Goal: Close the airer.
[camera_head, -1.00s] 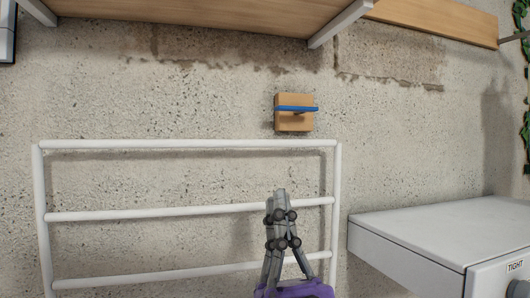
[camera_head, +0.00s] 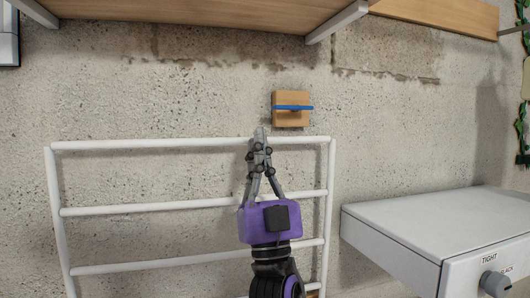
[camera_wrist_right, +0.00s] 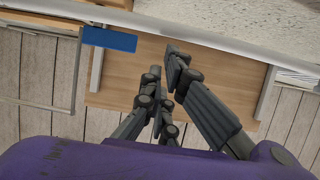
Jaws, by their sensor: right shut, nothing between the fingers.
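The airer (camera_head: 150,144) is a white frame of rails in front of the concrete wall, in the head view. Its posts lean inward toward the bottom of the picture. Above its top rail, near the right end, a wooden block (camera_head: 290,118) on the wall carries a blue bar (camera_head: 293,107). A blue piece (camera_wrist_right: 109,39), apparently this bar, shows in the wrist view. My right gripper (camera_head: 260,130) is shut and empty, pointing up, its fingertips at the top rail below the block. I cannot tell whether they touch the rail. My left gripper is not in view.
A wooden shelf (camera_head: 180,14) with pale brackets overhangs at the top. A white cabinet (camera_head: 430,225) with a knob stands at the right. Leaves hang at the far right edge. The wall between shelf and airer is mostly bare.

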